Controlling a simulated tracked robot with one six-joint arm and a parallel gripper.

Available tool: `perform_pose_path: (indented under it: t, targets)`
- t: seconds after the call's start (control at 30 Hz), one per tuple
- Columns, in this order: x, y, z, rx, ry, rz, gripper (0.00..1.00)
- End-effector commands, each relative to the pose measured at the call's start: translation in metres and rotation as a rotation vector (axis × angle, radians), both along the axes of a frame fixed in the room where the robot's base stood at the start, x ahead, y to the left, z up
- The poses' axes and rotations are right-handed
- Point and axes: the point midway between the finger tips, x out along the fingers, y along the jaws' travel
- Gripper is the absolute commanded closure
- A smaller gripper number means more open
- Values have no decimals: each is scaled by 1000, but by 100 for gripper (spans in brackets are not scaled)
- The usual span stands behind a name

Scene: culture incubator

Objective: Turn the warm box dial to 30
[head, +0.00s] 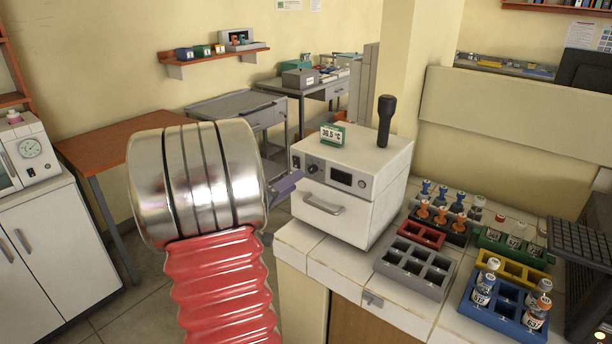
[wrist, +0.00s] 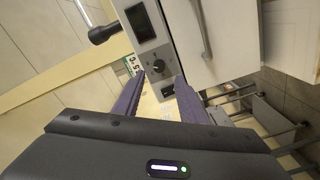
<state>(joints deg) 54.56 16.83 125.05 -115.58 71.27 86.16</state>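The warm box (head: 350,190) is a white cabinet on the tiled bench, with a drawer-like door and handle on its front. Its small dark round dial (head: 312,168) sits on the upper front panel, left of a dark display. In the wrist view the dial (wrist: 157,68) lies just beyond and between the fingertips, apart from them; its setting is too small to read. A green-framed temperature card (head: 332,135) stands on top, its digits hard to read. My gripper (wrist: 160,80) is open and empty. In the head view, one purple finger (head: 285,186) shows near the dial; my arm hides the rest.
A black upright handle (head: 386,118) stands on the box top. Open floor lies left of the bench.

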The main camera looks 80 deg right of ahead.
Motion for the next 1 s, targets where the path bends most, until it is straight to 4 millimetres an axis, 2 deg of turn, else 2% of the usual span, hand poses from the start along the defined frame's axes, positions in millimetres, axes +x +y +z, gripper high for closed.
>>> perform_pose_path:
  t: [0.2,0.43,0.83,1.0]
  targets:
    - [-15,-32,0,-1,-1,-5,62]
    - [-25,-57,0,0,0,-1,62]
    - [-28,-63,0,0,0,-1,62]
    - [-28,-63,0,0,0,-1,74]
